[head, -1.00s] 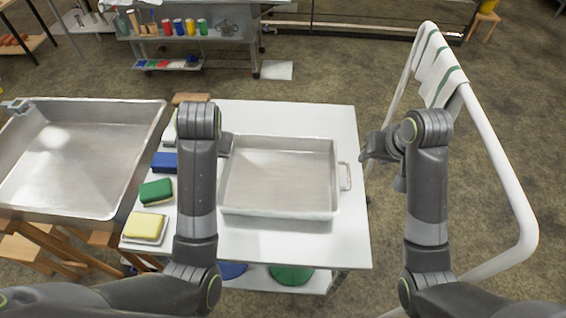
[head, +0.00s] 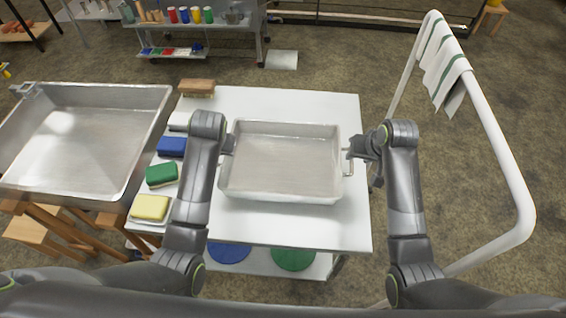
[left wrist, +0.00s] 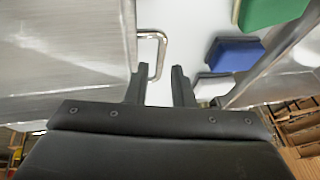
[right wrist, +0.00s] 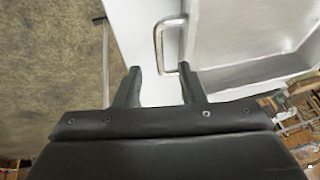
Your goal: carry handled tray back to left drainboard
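The handled tray (head: 282,195), a shallow metal pan, appears to rest empty on the white table (head: 300,228). Its right handle (head: 350,163) shows in the head view and in the right wrist view (right wrist: 159,42). My right gripper (right wrist: 160,76) is open at this handle, with part of the loop between its fingertips. My left gripper (left wrist: 160,76) is open at the tray's left handle (left wrist: 162,50), whose loop reaches toward the gap between the fingers. In the head view my left arm partly hides that side. I cannot identify the left drainboard with certainty.
A large metal pan (head: 118,192) stands to the left above wooden supports. Yellow (head: 150,207), green (head: 162,173) and blue (head: 171,146) sponges and a wooden brush (head: 197,87) line the table's left edge. A white rail (head: 500,150) with a towel (head: 440,65) stands right.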

